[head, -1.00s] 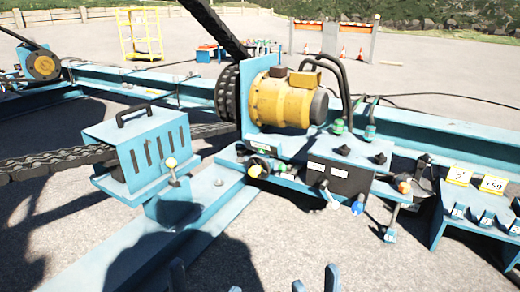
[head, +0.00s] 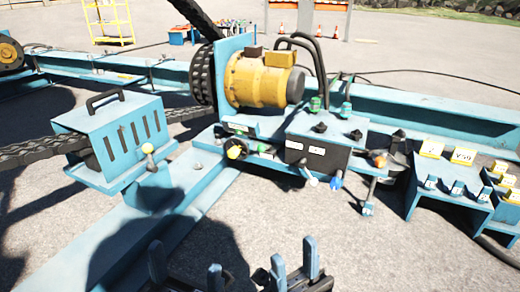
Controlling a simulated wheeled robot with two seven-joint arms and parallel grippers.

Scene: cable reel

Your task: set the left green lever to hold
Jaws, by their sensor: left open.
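The cable reel's blue valve bench has a black box with white labels (head: 304,152). Two green-collared fittings stand on top behind it, a left green one (head: 315,103) and a right green one (head: 346,110). They look like the green levers, but their setting is too small to tell. My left gripper (head: 186,270) is at the bottom edge, fingers apart and empty. My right gripper (head: 295,264) is beside it to the right, its blue-tipped fingers apart and empty. Both are well in front of the bench, touching nothing.
A yellow motor (head: 262,80) stands behind the bench. White- and blue-knobbed levers (head: 336,181) stick out in front. A slotted blue box (head: 118,135) with a handle is at left. A blue rack with yellow tags (head: 432,150) is at right.

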